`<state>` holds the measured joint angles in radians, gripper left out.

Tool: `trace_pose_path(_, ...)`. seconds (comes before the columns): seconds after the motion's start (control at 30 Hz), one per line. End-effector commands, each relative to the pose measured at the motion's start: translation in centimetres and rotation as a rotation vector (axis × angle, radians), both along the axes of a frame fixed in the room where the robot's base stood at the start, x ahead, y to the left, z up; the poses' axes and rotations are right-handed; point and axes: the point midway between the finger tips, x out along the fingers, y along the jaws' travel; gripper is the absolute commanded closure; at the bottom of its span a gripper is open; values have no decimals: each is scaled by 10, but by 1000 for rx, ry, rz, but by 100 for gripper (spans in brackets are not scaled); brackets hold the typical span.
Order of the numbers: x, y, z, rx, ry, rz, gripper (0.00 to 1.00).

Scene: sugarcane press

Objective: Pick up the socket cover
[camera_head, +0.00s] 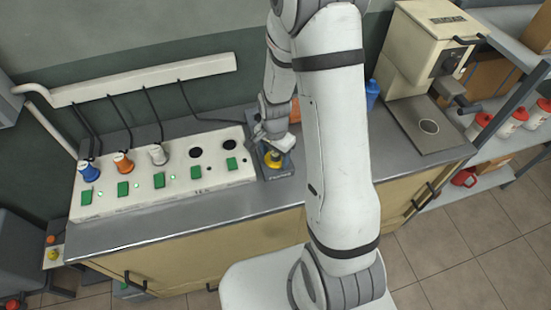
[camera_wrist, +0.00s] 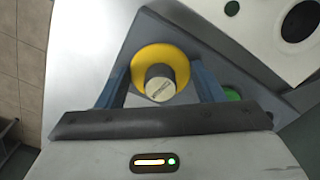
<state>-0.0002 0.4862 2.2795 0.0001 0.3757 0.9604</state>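No piece is plainly marked as the socket cover. A yellow round piece (camera_head: 273,158) sits on a small dark grey box (camera_head: 284,171) at the right end of the socket panel. In the wrist view, the yellow disc (camera_wrist: 143,56) has a grey slotted knob (camera_wrist: 160,82) at its middle. My gripper (camera_head: 272,142) is over this piece, pointing down. In the wrist view, my gripper's blue fingers (camera_wrist: 162,88) stand apart on either side of the knob, with gaps to it. Part of the disc is hidden behind the knob and gripper.
The white socket panel (camera_head: 165,180) holds blue, orange and white plugs, two dark sockets and green switches. An orange object (camera_head: 295,112) is partly hidden behind my arm. A blue bottle (camera_head: 372,94) and a beige machine (camera_head: 420,50) stand right. The counter's front strip (camera_head: 190,230) is clear.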

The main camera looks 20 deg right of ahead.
Motion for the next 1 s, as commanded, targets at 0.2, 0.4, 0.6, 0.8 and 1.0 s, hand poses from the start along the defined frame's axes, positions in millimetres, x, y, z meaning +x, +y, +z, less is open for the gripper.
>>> trace_pose_path(0.2,0,0,0,0,0,0,58)
trace_pose_path(0.4,0,0,0,0,0,0,62)
trace_pose_path(0.6,1,0,9,0,-2,0,62)
trace_pose_path(0.8,2,0,42,0,-6,0,62)
trace_pose_path(1.0,1,0,78,0,-5,0,62)
